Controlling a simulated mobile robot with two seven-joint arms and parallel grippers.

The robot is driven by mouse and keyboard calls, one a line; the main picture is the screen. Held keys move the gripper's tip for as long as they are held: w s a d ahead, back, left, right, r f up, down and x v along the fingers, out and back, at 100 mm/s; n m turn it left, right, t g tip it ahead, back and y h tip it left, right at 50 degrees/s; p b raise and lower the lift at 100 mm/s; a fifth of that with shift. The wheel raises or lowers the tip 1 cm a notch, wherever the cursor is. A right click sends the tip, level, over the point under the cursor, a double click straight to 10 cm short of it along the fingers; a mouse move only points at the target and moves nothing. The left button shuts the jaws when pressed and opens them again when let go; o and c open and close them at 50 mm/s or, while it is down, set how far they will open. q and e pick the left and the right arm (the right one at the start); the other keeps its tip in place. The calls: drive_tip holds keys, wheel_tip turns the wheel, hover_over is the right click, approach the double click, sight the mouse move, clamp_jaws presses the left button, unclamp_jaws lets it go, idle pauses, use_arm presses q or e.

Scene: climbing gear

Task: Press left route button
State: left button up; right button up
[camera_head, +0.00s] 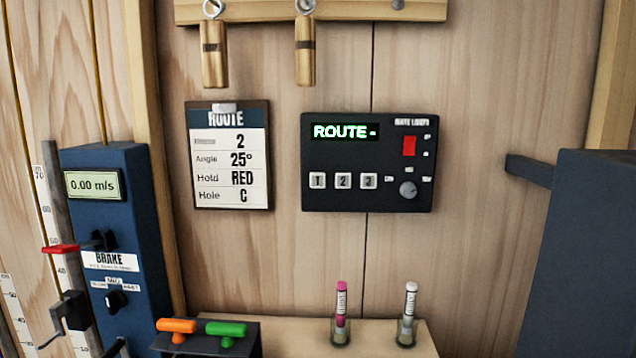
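A black control panel (400,190) is mounted on the wooden wall. Its green display (345,131) reads "ROUTE -". Below the display are three pale square buttons in a row: the left button marked 1 (317,181), the middle button marked 2 (343,181) and the right button marked 3 (369,181). A route card (229,158) on a clipboard hangs left of the panel and reads Route 2, Angle 25°, Hold RED, Hole C. Neither of my grippers is in view.
A blue brake box (140,200) with a red lever stands at the left. A dark blue block (585,260) fills the right. Below the panel, two tubes stand in holders on a wooden ledge (300,335). The space before the panel is clear.

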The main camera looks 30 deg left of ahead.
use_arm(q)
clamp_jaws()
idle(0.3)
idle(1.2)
